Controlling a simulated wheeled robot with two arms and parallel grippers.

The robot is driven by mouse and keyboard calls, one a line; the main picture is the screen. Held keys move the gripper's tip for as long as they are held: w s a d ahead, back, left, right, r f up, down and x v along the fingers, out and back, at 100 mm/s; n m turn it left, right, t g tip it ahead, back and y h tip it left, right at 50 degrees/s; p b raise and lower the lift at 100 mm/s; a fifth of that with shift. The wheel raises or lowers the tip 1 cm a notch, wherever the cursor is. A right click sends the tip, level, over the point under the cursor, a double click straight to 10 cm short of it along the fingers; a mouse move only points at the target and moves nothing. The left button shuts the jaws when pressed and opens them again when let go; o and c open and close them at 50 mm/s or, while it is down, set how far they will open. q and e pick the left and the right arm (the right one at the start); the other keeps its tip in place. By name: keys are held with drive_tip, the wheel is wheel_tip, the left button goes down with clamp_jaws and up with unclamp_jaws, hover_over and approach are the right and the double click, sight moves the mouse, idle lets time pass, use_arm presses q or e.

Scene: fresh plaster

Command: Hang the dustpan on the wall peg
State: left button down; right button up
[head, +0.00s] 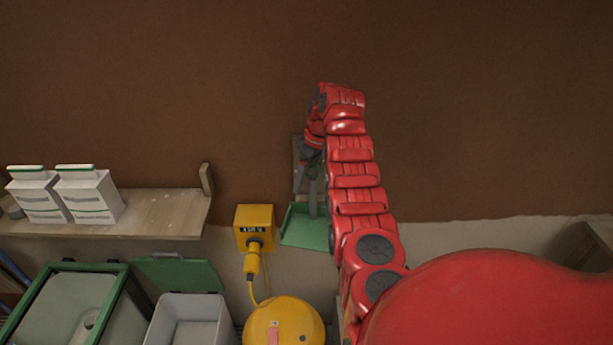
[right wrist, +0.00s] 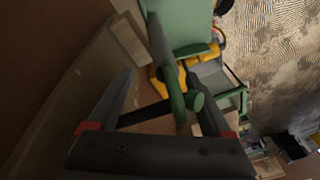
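The green dustpan (head: 305,230) hangs in front of the wall in the head view, pan low and grey handle (head: 312,203) upward. In the right wrist view its pan (right wrist: 190,22) is at the top, and the handle (right wrist: 163,48) runs down to a green end between my fingers. My right gripper (head: 307,172) is at the handle's upper part, fingers apart, with a visible gap beside the handle. A dark bar (right wrist: 145,115), perhaps the peg, reaches from the wall side to the handle end. I cannot tell whether it passes through the handle. My left gripper is out of view.
A wooden shelf (head: 150,212) with white cartons (head: 90,195) is on the left. A yellow wall box (head: 254,218) with a plug and cable is close left of the dustpan. Below are a yellow round object (head: 284,325) and open bins (head: 188,318). The wall above is clear.

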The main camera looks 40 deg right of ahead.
drive_tip(key=shift+s, duration=0.2)
idle(0.3)
drive_tip(key=b+v, duration=0.1)
drive_tip(key=v, duration=0.2)
drive_tip(key=shift+r, duration=0.2)
drive_tip(key=shift+v, duration=0.95)
drive_tip(key=shift+s+d+r, duration=0.1)
drive_tip(key=shift+r, duration=0.25)
drive_tip(key=p+v, duration=1.1)
drive_tip(key=shift+r, duration=0.2)
drive_tip(key=shift+f, duration=0.1)
